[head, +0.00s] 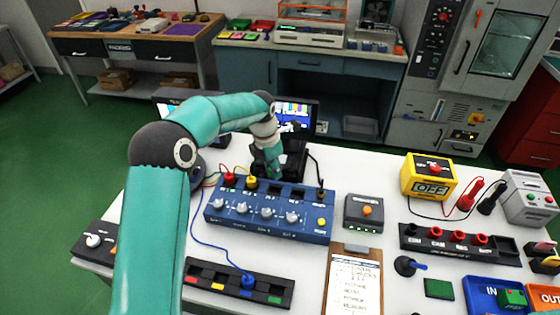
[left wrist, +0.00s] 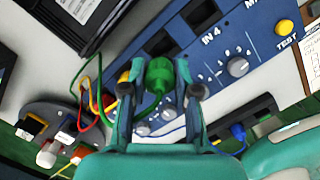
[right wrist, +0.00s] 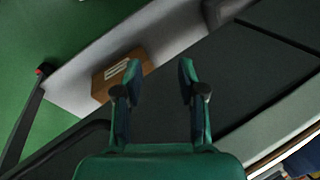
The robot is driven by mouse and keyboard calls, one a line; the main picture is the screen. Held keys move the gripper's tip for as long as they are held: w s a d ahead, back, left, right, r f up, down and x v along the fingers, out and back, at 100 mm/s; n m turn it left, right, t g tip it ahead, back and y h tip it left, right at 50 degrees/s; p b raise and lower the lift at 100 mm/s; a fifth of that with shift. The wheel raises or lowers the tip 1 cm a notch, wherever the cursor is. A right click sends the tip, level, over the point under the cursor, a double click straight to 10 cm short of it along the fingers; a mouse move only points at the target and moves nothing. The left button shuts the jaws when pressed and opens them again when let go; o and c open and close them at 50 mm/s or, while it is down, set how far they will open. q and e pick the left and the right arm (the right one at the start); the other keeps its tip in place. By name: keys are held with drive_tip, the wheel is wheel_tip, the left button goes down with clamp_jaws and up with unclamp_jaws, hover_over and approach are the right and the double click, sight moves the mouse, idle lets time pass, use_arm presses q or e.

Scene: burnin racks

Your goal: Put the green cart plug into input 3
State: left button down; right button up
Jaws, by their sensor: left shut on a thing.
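The blue input box (head: 268,232) stands on the white table, with a row of inputs along its far edge. A red plug (head: 229,179) and a yellow plug (head: 251,182) stand at its left inputs. My left gripper (head: 270,172) is over the far edge, just right of the yellow plug. In the left wrist view my left gripper (left wrist: 159,88) is shut on the green plug (left wrist: 158,74), left of the IN4 label. The plug hides what is under it, so I cannot tell whether it is seated. My right gripper (right wrist: 161,92) is open and empty.
A black rack (head: 236,284) holding a blue plug (head: 247,281) lies in front of the box. A grey box with an orange button (head: 366,211) and a clipboard (head: 354,283) are on the right.

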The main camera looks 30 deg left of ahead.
sight(274, 183)
use_arm(q)
drive_tip(key=shift+w+d+f+b, duration=0.1)
drive_tip(key=shift+d+f+b, duration=0.05)
drive_tip(key=shift+f+b, duration=1.05)
drive_tip(key=shift+f, duration=1)
drive_tip(key=shift+r+b, duration=0.1)
drive_tip(key=shift+b, duration=0.25)
drive_tip(key=shift+f+b, duration=0.85)
drive_tip(key=shift+f, duration=0.3)
drive_tip(key=c, duration=0.8)
unclamp_jaws()
drive_tip(key=shift+r, duration=0.1)
